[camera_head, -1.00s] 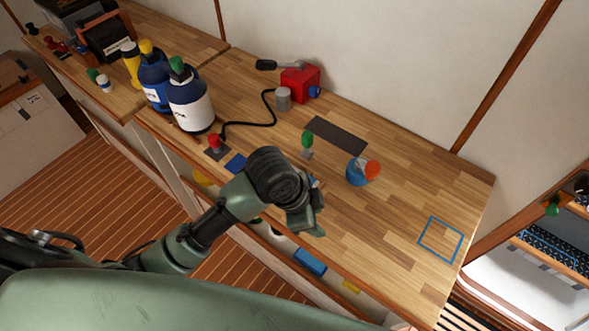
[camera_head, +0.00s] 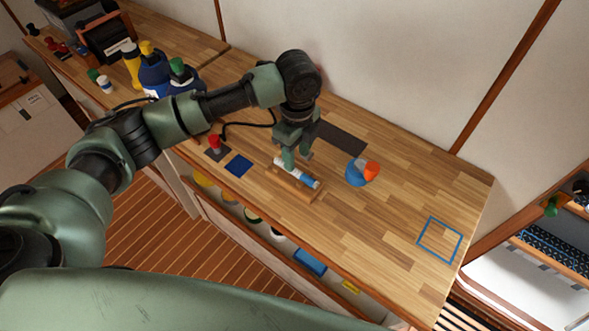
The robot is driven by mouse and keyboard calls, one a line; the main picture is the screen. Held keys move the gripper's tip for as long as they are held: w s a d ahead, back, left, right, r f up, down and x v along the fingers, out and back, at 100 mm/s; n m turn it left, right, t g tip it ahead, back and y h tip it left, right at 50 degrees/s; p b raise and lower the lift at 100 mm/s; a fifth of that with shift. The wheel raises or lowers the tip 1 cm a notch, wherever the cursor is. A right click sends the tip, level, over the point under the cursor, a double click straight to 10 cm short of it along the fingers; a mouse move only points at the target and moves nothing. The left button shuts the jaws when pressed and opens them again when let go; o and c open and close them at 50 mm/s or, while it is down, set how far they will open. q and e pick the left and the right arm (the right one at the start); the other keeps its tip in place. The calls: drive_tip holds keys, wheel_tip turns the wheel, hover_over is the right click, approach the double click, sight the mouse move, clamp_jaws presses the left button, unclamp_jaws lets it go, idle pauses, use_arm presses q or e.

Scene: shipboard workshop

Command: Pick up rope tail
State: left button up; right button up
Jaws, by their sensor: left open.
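A short white and blue cylindrical piece (camera_head: 297,173) lies on a small wooden block (camera_head: 292,187) near the front edge of the bench. It may be the rope tail, but it is too small to tell. My left gripper (camera_head: 297,160) is open and points down over the piece, close to its left and middle part. I see nothing held between the fingers, and I cannot tell whether they touch the piece. My right gripper is not in view.
The wooden bench (camera_head: 400,195) is clear towards the blue square outline (camera_head: 439,240). A blue and orange object (camera_head: 361,172) stands right of the gripper, beside a dark mat (camera_head: 341,138). A blue patch (camera_head: 238,165), a red-topped item (camera_head: 214,144) and bottles (camera_head: 154,72) are left.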

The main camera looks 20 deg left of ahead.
sight(298, 172)
use_arm(q)
drive_tip(key=f, duration=0.1)
drive_tip(key=f+p, duration=0.1)
drive_tip(key=f, duration=0.2)
drive_tip(key=shift+s+d+f+p, duration=0.25)
drive_tip(key=shift+d+p, duration=0.05)
drive_tip(key=shift+f, duration=0.4)
clamp_jaws()
drive_tip(key=shift+r, duration=0.1)
